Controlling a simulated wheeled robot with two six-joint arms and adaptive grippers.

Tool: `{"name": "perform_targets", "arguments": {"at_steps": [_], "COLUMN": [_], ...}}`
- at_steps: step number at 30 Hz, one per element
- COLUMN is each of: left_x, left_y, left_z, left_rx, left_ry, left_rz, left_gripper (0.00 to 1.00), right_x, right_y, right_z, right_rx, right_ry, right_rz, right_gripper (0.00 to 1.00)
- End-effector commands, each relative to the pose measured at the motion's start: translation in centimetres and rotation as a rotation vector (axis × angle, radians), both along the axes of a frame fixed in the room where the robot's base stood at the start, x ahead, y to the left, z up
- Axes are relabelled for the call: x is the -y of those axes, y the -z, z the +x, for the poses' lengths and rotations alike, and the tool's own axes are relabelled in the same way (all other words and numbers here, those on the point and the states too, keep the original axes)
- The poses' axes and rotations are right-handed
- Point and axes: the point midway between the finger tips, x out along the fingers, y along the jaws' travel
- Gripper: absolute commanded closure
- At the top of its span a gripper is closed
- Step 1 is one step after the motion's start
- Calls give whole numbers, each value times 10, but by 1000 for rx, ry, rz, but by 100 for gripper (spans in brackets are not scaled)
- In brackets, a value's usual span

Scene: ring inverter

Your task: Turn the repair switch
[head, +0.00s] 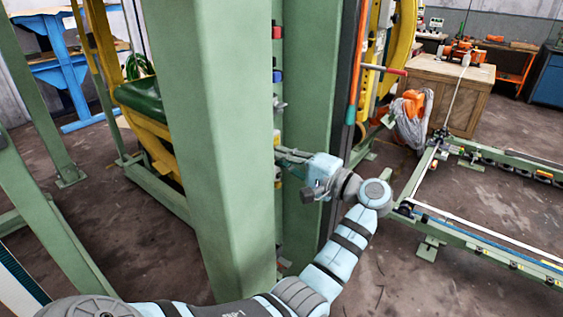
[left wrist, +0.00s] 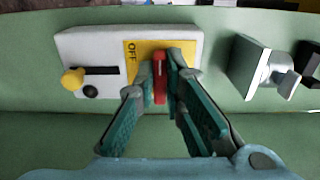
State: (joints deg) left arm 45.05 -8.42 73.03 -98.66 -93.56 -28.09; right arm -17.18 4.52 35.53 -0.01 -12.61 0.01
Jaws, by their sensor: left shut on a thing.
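The switch panel is a pale grey plate (left wrist: 75,45) with a yellow label (left wrist: 135,50) reading OFF, seen in the left wrist view. A red switch handle (left wrist: 159,85) stands at the label, between the fingertips of my left gripper (left wrist: 160,78). The fingers are closed on the red handle, one on each side. In the head view my left gripper (head: 283,160) reaches to the side face of the green column (head: 225,150), and the handle is hidden there. My right gripper is not in view.
A yellow knob (left wrist: 72,78) sits on the panel's left. A grey latch-like fitting (left wrist: 255,68) is to the right. Red (head: 277,32) and blue (head: 277,76) parts are on the column above my gripper. A green rail frame (head: 480,240) lies on the floor at right.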

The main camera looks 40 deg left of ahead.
Motion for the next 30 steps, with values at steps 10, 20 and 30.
{"name": "perform_targets", "arguments": {"at_steps": [10,20,30], "left_x": [0,0,14], "left_y": [0,0,1], "left_z": [0,0,1], "left_rx": [14,13,11], "left_ry": [1,1,3], "left_rz": [0,0,-3], "left_gripper": [100,70,70], "right_x": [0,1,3], "right_y": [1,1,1], "right_z": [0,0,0], "right_rx": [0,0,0], "right_ry": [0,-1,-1], "right_rz": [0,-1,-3], "right_gripper": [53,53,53]}}
